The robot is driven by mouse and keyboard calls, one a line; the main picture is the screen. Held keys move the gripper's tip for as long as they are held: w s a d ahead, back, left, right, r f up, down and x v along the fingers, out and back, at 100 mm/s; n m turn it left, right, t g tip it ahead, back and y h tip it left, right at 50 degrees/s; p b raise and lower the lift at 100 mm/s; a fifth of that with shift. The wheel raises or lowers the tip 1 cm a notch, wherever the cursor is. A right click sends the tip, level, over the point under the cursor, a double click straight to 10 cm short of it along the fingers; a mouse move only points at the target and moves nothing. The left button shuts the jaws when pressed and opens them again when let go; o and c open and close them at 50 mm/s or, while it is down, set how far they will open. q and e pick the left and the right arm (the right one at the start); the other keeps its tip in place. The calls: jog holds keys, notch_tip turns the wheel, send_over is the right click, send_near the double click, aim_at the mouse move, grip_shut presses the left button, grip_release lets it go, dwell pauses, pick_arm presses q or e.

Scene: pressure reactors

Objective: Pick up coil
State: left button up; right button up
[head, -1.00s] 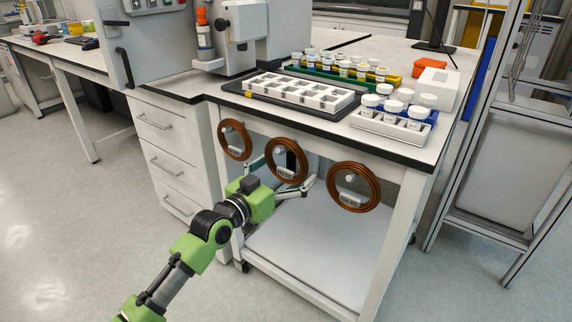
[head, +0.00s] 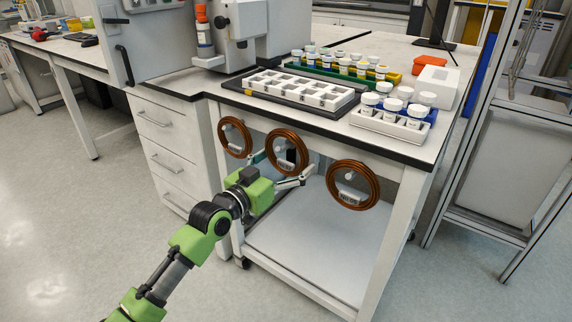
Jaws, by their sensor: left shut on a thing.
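Three copper-brown coils are lined up under the front edge of the bench: a left coil (head: 222,138), a middle coil (head: 270,145) and a right coil (head: 374,185). The left and right coils hang on pegs and carry small pale labels. My left gripper (head: 283,167) reaches up from below, with one finger on each side of the middle coil. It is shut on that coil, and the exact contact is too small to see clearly. My right gripper is out of view.
The bench top (head: 400,146) above holds a white-celled tray (head: 298,91), racks of capped jars (head: 392,118) and a white box (head: 436,84). Drawers (head: 164,160) stand to the left, a metal frame (head: 470,150) to the right. The lower shelf (head: 320,245) is clear.

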pick_arm(q)
notch_tip(320, 180, up, 2)
jog(key=p+v, duration=0.3)
jog(key=v, duration=1.5)
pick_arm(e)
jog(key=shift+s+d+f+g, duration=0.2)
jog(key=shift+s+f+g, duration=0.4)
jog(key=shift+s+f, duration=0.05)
